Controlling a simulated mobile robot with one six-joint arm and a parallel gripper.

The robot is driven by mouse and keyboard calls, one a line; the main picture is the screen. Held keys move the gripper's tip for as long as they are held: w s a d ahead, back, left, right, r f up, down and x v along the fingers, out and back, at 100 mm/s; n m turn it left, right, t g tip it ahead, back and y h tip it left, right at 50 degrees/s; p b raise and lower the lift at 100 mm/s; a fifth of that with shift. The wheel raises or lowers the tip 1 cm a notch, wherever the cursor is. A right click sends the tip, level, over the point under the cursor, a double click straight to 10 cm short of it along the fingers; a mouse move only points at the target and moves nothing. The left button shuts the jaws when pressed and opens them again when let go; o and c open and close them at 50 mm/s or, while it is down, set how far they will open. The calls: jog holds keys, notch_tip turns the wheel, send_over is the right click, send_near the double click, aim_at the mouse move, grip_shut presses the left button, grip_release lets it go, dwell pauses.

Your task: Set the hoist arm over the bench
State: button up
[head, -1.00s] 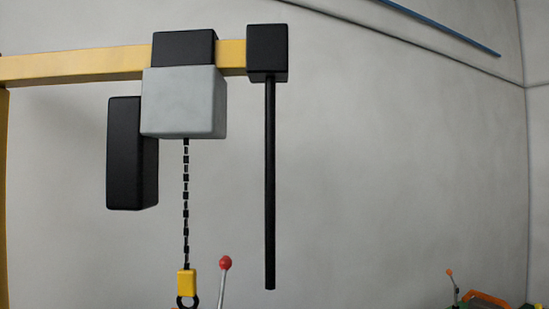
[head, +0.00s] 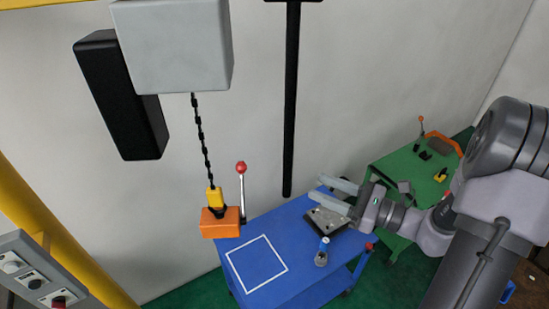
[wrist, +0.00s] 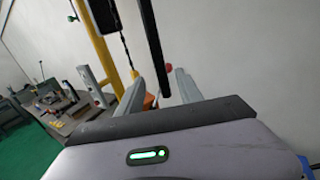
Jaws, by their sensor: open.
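The hoist arm is a yellow beam (head: 45,4), mostly cut off by the top edge of the head view. A grey hoist box (head: 172,45) hangs from it, with a chain and a yellow hook block (head: 215,198). A black rod (head: 291,100) hangs down at the right; it also shows in the wrist view (wrist: 152,45). The blue bench (head: 300,240) stands below. My gripper (head: 314,187) is open and empty, its fingers pointing left near the rod's lower end. In the wrist view the rod's end appears between the fingers; whether it is truly between them I cannot tell.
An orange block (head: 221,222) and a red-knobbed lever (head: 241,190) are at the bench's far left corner.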

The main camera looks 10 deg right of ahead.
jog(key=p+x, duration=0.2)
jog(key=x, duration=1.1)
grip_shut()
dwell(0.8)
